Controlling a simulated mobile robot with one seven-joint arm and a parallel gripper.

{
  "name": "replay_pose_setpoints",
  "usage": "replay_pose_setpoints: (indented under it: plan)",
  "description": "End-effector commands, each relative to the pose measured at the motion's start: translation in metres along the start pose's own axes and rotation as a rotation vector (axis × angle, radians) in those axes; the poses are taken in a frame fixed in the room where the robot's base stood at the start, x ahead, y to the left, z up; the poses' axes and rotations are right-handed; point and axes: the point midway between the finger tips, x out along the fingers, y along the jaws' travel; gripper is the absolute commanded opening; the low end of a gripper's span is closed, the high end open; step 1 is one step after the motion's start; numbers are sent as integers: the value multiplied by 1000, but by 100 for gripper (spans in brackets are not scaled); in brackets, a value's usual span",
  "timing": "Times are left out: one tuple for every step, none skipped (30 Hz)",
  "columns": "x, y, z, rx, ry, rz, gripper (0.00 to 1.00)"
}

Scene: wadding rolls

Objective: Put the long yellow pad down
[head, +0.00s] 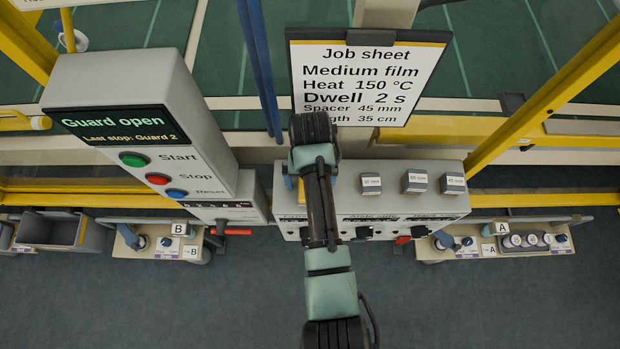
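I cannot make out a long yellow pad for certain in the head view. A small yellow patch (301,191) shows at the left edge of my arm, above the control box, and most of whatever it belongs to is hidden. My dark and pale green arm reaches up the middle of the picture, over the box and up to the job sheet's lower left corner. My gripper does not show, so I cannot see whether it holds anything.
The control box (430,205) carries several grey blocks, one of them a labelled block (414,182). A panel (150,125) reads "Guard open". The job sheet (365,80) hangs behind. Side shelves B (150,250) and A (470,252) hold small parts. A grey bin (60,230) is left.

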Motion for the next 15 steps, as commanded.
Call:
replay_pose_setpoints:
  plan:
    - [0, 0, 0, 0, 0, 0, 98]
    - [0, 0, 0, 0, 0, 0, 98]
    - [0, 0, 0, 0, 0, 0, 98]
    - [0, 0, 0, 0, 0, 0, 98]
    - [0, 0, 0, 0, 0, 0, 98]
    - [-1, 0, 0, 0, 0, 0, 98]
    - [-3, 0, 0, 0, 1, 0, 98]
    - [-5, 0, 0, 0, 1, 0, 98]
    - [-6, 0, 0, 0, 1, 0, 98]
    - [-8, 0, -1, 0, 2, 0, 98]
    - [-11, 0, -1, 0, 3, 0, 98]
    - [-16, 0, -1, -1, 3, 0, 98]
    - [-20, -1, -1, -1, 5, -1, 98]
    - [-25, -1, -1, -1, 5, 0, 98]
    - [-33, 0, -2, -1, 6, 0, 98]
